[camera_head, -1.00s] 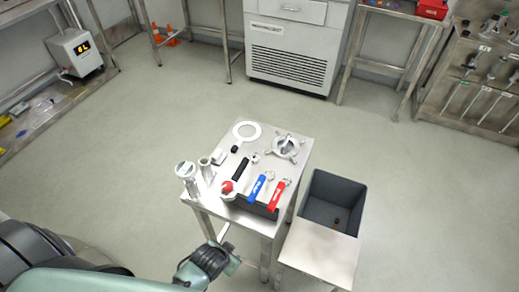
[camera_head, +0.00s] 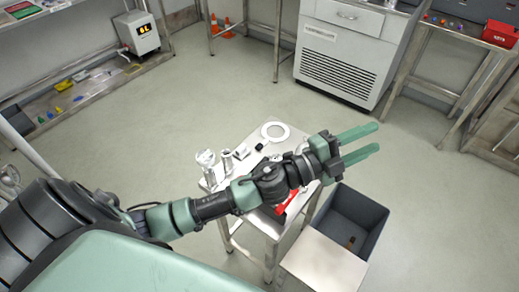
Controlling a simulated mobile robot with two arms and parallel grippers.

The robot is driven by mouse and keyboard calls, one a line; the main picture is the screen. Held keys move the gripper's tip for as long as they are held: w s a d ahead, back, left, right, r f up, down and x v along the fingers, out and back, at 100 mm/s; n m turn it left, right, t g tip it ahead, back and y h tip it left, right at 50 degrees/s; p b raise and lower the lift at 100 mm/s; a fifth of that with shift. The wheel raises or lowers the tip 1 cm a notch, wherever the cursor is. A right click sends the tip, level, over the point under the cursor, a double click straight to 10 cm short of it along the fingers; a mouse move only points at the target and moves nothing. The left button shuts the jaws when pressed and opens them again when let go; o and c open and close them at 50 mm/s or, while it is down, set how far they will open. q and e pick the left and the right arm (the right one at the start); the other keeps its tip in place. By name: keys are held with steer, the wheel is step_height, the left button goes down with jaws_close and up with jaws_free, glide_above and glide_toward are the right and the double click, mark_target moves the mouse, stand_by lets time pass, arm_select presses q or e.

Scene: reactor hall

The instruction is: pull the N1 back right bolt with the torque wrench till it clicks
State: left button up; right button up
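My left gripper (camera_head: 376,140) reaches in from the left, above the small metal table (camera_head: 238,240). Its two green fingers are apart and nothing shows between them. My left arm hides much of the tabletop. A red-handled tool (camera_head: 284,204) shows partly below my wrist. I cannot tell whether a torque wrench is among the tools. I cannot make out the N1 back right bolt in this view. My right gripper is not in view.
A white ring (camera_head: 275,123) and metal cylindrical parts (camera_head: 206,160) are on the table. A grey bin (camera_head: 375,212) stands right of it. A white cabinet (camera_head: 345,55) stands at the back, and a display box (camera_head: 137,32) at the left.

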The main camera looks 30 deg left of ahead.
arm_select(q)
steer(key=s+d+f+m+g+h, duration=0.1)
steer(key=d+m+g+h, duration=0.35)
steer(key=m, duration=0.25)
steer(key=m+g+y, duration=0.9)
steer(key=g+y, duration=0.3)
steer(key=y, duration=0.4)
glide_above(258, 166)
step_height(258, 166, down, 18)
steer(key=shift+r, duration=0.1)
step_height(258, 166, down, 9)
steer(key=b, duration=0.6)
steer(key=shift+b, duration=0.3)
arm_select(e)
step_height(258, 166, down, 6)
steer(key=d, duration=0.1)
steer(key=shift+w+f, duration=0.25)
arm_select(q)
steer(key=shift+r, duration=0.1)
steer(key=shift+c, duration=0.3)
